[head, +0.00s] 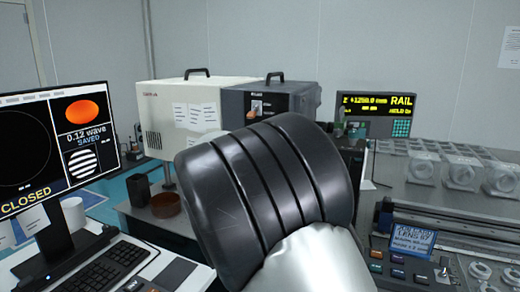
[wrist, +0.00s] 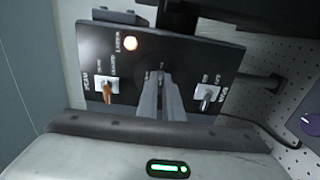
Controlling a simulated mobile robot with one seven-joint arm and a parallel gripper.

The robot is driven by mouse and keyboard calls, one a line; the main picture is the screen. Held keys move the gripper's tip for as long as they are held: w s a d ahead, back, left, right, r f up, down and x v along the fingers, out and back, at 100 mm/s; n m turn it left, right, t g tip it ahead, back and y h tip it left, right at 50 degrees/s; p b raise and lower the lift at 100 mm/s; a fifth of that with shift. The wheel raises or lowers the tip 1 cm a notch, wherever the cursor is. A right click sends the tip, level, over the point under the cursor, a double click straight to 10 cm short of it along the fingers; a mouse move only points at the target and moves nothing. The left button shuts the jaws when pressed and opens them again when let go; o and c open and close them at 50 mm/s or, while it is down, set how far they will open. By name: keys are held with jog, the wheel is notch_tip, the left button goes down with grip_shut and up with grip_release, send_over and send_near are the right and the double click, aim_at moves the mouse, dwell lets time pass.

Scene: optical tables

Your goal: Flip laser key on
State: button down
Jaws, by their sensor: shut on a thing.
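The dark laser control panel (wrist: 190,55) fills the upper part of the wrist view. In the head view the dark laser box (head: 290,100) shows behind my arm, which hides my gripper.
A cream box (head: 165,110) stands left of the laser box. A monitor (head: 60,150) and keyboard (head: 95,270) are at the left. A RAIL display (head: 378,103) and a bench with several optics mounts (head: 460,172) are at the right.

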dwell(0.5)
jog(key=c, duration=1.9)
grip_release()
jog(key=p+v, duration=0.1)
jog(key=v, duration=1.6)
jog(key=shift+s+a+p, duration=0.15)
jog(key=shift+s+p, duration=0.1)
jog(key=shift+p, duration=0.15)
